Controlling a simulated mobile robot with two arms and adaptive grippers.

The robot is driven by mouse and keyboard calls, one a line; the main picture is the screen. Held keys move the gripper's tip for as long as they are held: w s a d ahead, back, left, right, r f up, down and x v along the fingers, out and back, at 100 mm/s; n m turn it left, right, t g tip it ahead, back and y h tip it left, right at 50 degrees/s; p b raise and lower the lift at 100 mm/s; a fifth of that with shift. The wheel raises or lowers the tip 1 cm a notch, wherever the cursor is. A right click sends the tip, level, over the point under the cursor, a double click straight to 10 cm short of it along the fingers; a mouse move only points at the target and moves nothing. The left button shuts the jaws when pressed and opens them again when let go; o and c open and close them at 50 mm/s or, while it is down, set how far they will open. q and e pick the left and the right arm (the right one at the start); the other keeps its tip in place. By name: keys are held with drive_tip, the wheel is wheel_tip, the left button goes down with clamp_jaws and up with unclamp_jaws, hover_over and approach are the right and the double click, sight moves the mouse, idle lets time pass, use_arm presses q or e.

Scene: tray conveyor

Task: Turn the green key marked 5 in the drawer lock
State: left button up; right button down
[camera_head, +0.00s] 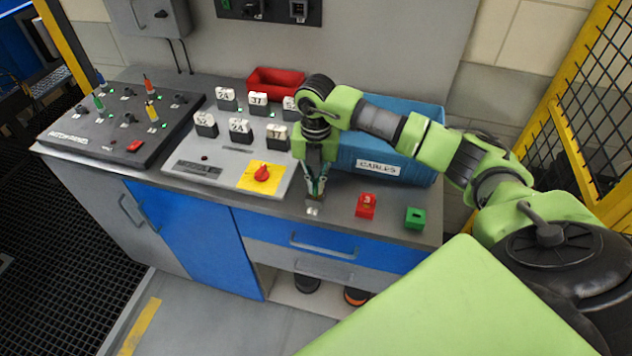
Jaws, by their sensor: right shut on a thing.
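My right gripper (314,190) points down at the front edge of the bench top, above the blue drawer (340,244). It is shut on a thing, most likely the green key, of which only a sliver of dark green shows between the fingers. No number 5 can be read. A small pale metal piece, seemingly the drawer lock (313,210), sits right under the fingertips. Whether the key is inside it I cannot tell. A green block (415,217) with a dark slot stands empty to the right. My left gripper is out of view.
A red block (366,206) marked 3 stands beside the green one. Behind are a blue CABLES bin (385,165), a red bin (275,82) and several numbered switches. A yellow plate with a red knob (262,173) lies left of the gripper.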

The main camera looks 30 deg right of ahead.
drive_tip(key=shift+m, duration=0.8)
drive_tip(key=c, duration=2.1)
unclamp_jaws()
drive_tip(key=shift+c, duration=0.2)
